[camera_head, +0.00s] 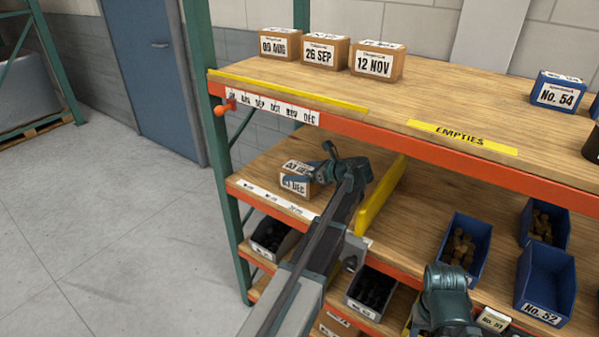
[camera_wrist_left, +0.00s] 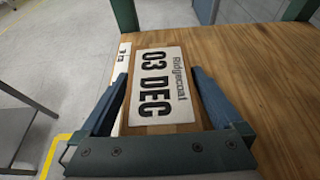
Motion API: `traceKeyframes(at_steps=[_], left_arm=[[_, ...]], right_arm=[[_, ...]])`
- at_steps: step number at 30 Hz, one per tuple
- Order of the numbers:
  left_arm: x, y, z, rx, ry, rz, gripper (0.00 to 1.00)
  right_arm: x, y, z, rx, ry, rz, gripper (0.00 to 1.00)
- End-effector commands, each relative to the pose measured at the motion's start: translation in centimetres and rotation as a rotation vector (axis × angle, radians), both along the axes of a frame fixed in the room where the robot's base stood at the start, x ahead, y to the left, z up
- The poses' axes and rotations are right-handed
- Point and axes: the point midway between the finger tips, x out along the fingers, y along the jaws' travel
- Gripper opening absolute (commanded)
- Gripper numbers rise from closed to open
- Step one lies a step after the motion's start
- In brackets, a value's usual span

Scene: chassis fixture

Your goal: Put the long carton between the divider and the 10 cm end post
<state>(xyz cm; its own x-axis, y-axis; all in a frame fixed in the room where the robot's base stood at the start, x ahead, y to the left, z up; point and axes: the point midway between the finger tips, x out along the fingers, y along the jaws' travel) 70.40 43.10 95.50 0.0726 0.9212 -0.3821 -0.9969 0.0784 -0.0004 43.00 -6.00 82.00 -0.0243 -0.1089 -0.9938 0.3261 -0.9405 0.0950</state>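The carton marked 03 DEC (camera_head: 296,186) lies on the left part of the lower wooden shelf. It also shows in the left wrist view (camera_wrist_left: 160,90), label facing my camera. My left gripper (camera_head: 316,166) is over it, with one finger (camera_wrist_left: 105,105) on each side of the carton. The fingers stand apart, and I cannot make out firm contact. A yellow divider (camera_head: 381,196) stands on this shelf to the right of the gripper. The green upright post (camera_head: 226,180) is at the shelf's left end. A dark teal part of my right arm (camera_head: 446,300) shows low right, its fingers not discernible.
On the upper shelf are three brown cartons (camera_head: 374,60), a yellow strip (camera_head: 285,90) and an EMPTIES label (camera_head: 462,138). Blue bins (camera_head: 546,285) stand right of the divider. Dark bins (camera_head: 371,292) are below. An orange beam (camera_head: 450,152) runs above the lower shelf.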

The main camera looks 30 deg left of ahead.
Motion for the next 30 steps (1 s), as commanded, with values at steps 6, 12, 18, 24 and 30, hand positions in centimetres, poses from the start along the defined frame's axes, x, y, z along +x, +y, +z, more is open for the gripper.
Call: traceKeyframes(at_steps=[6,12,18,24,30], left_arm=[[-0.1,-1.4,1.1,0.000,0.000,-0.003,1.00],[-0.4,-5.3,2.9,0.000,0.001,-0.004,1.00],[-0.7,-8.6,4.2,0.000,0.000,-0.002,1.00],[-0.8,-10.6,4.8,0.000,0.001,-0.001,1.00],[-0.9,-11.1,4.9,0.000,0.000,0.001,1.00]], right_arm=[[0.0,0.0,1.1,0.000,0.000,0.000,0.50],[0.0,0.0,2.9,0.000,0.000,0.000,0.50],[0.0,0.0,4.2,0.000,0.000,0.000,0.50],[0.0,0.0,4.8,0.000,0.000,0.000,0.50],[0.0,0.0,4.9,0.000,0.000,0.000,0.50]])
